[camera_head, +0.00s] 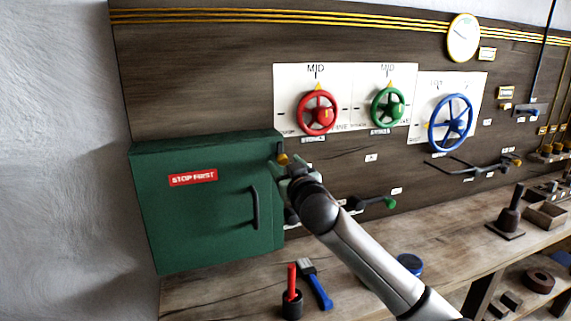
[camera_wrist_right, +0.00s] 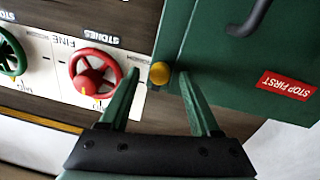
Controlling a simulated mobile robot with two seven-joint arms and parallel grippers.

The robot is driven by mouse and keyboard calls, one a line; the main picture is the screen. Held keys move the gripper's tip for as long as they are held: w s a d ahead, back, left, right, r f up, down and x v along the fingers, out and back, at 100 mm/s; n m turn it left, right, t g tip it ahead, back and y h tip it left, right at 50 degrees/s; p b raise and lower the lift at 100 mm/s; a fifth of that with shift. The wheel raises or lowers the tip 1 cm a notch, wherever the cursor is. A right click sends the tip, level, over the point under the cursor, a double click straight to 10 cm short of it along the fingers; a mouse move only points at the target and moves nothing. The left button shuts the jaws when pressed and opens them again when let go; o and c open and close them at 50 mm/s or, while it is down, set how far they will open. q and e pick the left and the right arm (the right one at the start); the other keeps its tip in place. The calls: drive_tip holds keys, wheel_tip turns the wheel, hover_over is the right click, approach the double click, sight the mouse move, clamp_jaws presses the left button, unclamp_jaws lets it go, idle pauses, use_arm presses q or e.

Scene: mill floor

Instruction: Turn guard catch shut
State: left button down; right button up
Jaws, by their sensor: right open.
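The guard is a green box (camera_head: 205,205) with a red "STOP FIRST" label and a dark handle, its door closed against the box. The catch is a small yellow knob (camera_head: 282,158) at the guard's upper right corner. In the right wrist view the yellow knob (camera_wrist_right: 160,74) lies between the tips of my right gripper (camera_wrist_right: 158,88), whose two green fingers stand apart. In the head view my right gripper (camera_head: 288,167) is at that corner and partly covers the catch. I cannot tell whether the fingers touch the knob. My left gripper is out of view.
A red handwheel (camera_head: 318,113), a green handwheel (camera_head: 388,106) and a blue handwheel (camera_head: 451,123) are on the wall panel.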

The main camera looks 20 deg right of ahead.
drive_tip(key=shift+w, duration=0.1)
drive_tip(key=shift+c, duration=0.2)
clamp_jaws()
idle(0.4)
